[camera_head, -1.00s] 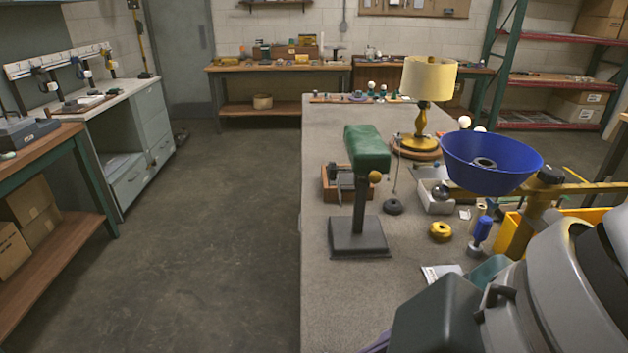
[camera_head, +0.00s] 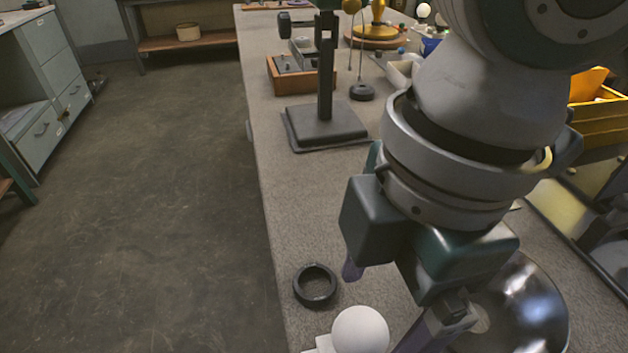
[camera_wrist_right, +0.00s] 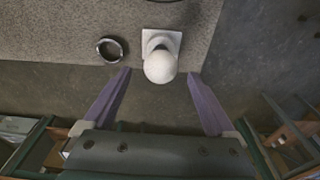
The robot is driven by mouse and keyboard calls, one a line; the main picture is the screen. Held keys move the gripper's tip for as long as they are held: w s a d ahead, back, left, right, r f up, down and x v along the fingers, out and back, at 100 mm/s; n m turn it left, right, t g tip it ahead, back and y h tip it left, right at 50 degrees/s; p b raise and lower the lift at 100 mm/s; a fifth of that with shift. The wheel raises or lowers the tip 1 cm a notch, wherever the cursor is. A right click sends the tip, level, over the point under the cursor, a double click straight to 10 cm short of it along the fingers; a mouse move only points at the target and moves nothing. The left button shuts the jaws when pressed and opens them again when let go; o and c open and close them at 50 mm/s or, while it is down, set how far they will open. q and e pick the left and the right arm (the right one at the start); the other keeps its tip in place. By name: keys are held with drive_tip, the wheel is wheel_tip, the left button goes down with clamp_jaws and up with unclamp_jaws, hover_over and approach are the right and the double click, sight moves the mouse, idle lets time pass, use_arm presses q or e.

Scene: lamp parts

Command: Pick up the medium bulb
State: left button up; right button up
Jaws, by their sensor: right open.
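A round white bulb (camera_head: 360,330) stands on a small white square base near the front edge of the grey bench; it also shows in the right wrist view (camera_wrist_right: 159,68). I take it for the medium bulb. My right gripper (camera_head: 388,302) is above and close to the bulb, with its purple fingers spread. In the right wrist view the right gripper (camera_wrist_right: 160,73) is open and empty, with the bulb lying between the lines of its two fingertips. I cannot tell whether a finger touches it. My left gripper is in no view.
A black ring (camera_head: 315,285) lies left of the bulb. A shiny metal bowl (camera_head: 535,305) lies right of my gripper. A dark stand (camera_head: 325,125), a wooden box (camera_head: 285,75) and a yellow bin (camera_head: 598,110) are farther back. The bench edge drops to bare floor at left.

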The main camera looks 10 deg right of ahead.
sight(367, 324)
drive_tip(key=f, duration=0.3)
drive_tip(key=f+b, duration=0.1)
drive_tip(key=f, duration=0.1)
drive_tip(key=shift+s+a+f, duration=0.1)
drive_tip(key=shift+a+f, duration=0.15)
drive_tip(key=shift+a, duration=0.1)
drive_tip(key=c, duration=1.2)
drive_tip(key=shift+r, duration=0.1)
